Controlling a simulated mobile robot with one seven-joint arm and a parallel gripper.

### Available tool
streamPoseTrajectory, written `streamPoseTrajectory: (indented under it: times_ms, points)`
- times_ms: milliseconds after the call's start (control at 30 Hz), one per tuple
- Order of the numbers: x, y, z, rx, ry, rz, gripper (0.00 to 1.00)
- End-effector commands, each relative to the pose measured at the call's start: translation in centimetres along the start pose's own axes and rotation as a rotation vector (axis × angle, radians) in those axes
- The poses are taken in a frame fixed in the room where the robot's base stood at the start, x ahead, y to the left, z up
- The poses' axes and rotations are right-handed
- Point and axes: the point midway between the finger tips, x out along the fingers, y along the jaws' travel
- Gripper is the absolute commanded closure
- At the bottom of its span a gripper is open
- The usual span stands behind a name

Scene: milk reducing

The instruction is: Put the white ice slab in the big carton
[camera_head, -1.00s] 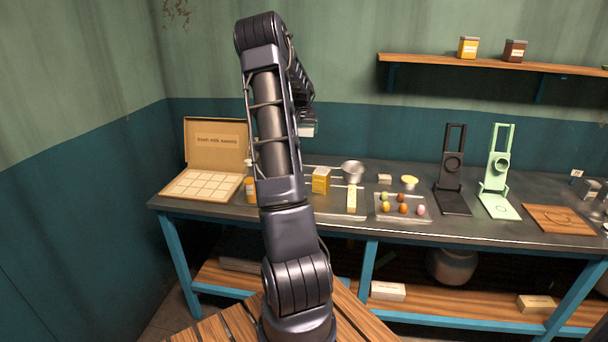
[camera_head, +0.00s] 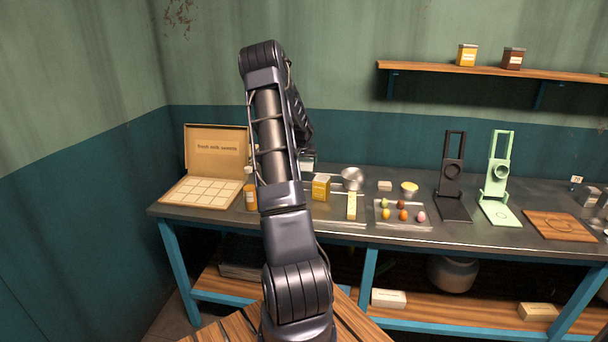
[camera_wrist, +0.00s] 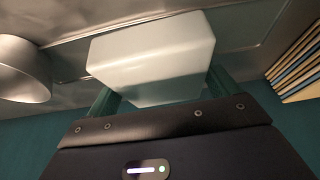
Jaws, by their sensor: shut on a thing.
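The white ice slab (camera_wrist: 150,55) is a pale, smooth block between the green fingers of my gripper (camera_wrist: 162,92) in the wrist view. My gripper is shut on it. In the head view, a small white part of the slab (camera_head: 307,162) shows just right of my arm, low near the back of the table; my arm hides most of the gripper. The open cardboard carton, labelled fresh milk sweets (camera_head: 190,192), stands at the table's left end. Its lid is raised and its base has several pale compartments. The gripper is right of it, apart from it.
A yellow box (camera_head: 321,187), a metal bowl (camera_head: 353,177) and an orange bottle (camera_head: 250,192) stand near my arm. A tray of coloured balls (camera_head: 390,222), a black stand (camera_head: 453,190) and a green stand (camera_head: 498,185) are farther right. Wall and table bound the back.

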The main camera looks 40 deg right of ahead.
Motion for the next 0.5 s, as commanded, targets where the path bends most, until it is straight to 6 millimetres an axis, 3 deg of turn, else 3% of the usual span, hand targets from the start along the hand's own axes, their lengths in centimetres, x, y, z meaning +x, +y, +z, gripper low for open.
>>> streamPoseTrajectory:
  times_ms: [500]
  points:
    - [4.5,0.0,1.9,0.002,-0.002,0.000,0.47]
